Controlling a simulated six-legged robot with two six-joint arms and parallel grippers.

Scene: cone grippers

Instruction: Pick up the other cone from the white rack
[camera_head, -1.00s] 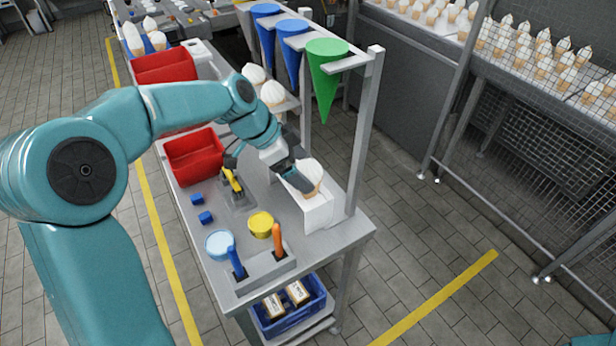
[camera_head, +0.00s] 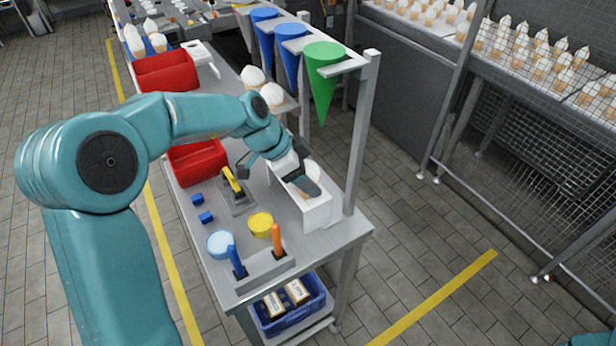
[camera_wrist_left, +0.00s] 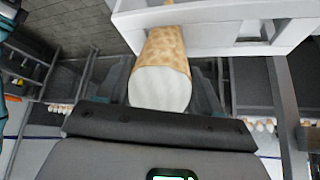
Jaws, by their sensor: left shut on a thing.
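My left gripper (camera_head: 306,181) is at the white rack (camera_head: 318,214) on the right front of the table. It is shut on a cone with a tan waffle body (camera_wrist_left: 166,52) and a white rounded top. In the left wrist view the cone sits between the fingers of my left gripper (camera_wrist_left: 160,84), and its narrow end points to the white rack (camera_wrist_left: 225,22). Whether the tip is still inside the rack's hole I cannot tell. In the head view the gripper mostly hides the cone. My right gripper is out of view.
A post and rail with a green cone (camera_head: 323,80) and blue cones (camera_head: 290,52) stand close to the gripper's right. Two white-topped cones (camera_head: 272,95) stand behind. Red bins (camera_head: 198,160), a yellow tub (camera_head: 260,224) and an orange-handled tool (camera_head: 277,240) are on the table.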

